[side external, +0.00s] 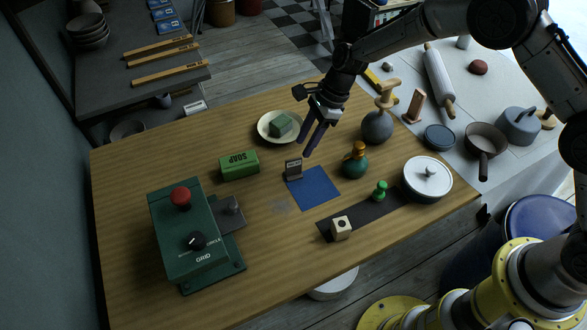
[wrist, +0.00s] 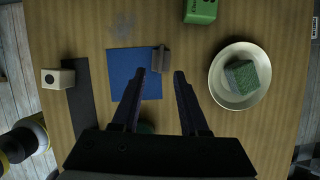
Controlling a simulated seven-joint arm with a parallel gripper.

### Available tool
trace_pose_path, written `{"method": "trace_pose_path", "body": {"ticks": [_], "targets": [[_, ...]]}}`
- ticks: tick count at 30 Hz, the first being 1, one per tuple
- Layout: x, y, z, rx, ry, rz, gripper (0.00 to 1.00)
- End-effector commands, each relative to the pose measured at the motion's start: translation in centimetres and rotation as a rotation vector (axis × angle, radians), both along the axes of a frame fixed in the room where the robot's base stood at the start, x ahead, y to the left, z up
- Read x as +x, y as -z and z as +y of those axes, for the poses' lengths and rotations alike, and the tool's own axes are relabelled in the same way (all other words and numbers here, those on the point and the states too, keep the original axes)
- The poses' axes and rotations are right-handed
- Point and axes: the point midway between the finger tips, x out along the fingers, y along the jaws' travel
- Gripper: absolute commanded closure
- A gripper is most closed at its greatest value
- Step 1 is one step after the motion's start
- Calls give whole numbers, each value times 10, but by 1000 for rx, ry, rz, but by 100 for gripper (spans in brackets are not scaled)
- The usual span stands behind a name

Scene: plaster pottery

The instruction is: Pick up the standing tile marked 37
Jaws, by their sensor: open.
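A small dark standing tile (side external: 293,169) with a pale marked face stands upright at the upper left edge of a blue mat (side external: 316,192). Its marking is too small to read. In the wrist view the tile (wrist: 161,58) shows from above at the mat's corner, just beyond the fingertips and between their lines. My gripper (side external: 306,152) is open and empty, above the table near the tile and apart from it. Both fingers also show in the wrist view (wrist: 160,72).
A green soap box (side external: 239,165) lies left of the tile. A plate (side external: 260,125) with a green block stands behind. A green bottle (side external: 355,162), a dark strip (side external: 365,210) with a die (side external: 341,228) and a green pawn, and a white lidded pot (side external: 427,184) are to the right.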

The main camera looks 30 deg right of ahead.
Motion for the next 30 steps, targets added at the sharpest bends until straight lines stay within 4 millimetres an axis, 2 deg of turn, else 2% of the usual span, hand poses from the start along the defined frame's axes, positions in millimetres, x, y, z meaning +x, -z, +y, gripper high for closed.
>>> {"method": "trace_pose_path", "body": {"ticks": [3,11,19,29,30], "targets": [[1,17,7,0,0,1,56],[2,34,14,0,-1,1,56],[4,67,29,0,0,1,56],[5,74,32,1,-1,-1,56],[5,74,32,1,-1,-1,60]]}}
